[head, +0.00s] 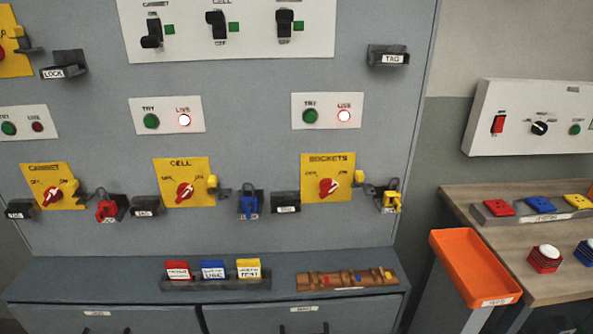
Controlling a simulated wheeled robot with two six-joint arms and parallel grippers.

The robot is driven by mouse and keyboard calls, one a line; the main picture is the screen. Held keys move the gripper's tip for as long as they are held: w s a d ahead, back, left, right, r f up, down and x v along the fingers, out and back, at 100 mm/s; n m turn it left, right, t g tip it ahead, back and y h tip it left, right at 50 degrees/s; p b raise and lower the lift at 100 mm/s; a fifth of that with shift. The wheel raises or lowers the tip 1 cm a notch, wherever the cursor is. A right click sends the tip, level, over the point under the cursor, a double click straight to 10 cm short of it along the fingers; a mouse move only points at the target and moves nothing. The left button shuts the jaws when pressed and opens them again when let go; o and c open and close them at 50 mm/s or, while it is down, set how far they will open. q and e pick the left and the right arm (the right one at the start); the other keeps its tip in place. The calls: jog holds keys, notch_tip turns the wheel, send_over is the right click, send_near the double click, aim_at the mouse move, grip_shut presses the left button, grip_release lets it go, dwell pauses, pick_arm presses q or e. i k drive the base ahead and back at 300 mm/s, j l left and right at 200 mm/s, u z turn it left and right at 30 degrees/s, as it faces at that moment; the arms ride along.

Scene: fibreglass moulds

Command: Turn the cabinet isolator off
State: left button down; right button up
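The cabinet isolator (52,195) is a red rotary knob on a yellow plate labelled CABINET, at the left of the grey panel. Its white pointer appears to lean up and right, toward the ON side; the small markings are hard to read. Above it, a white plate carries a green TRY button (8,128) and a dark, unlit red lamp (37,127). The cabinet switch (151,34) in the top row has its black lever down, while the CELL (217,24) and SOCKETS-side (284,22) levers are up. Neither gripper is in view.
Cell (185,193) and sockets (328,187) isolators sit to the right, with lit live lamps above. Red (106,209), blue (250,204) and yellow (391,199) padlocks hang between holders. Tags (213,270) stand on the ledge; an orange tray (470,265) stands right.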

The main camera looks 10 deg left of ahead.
aim_at(53, 194)
jog(key=u, duration=1.7)
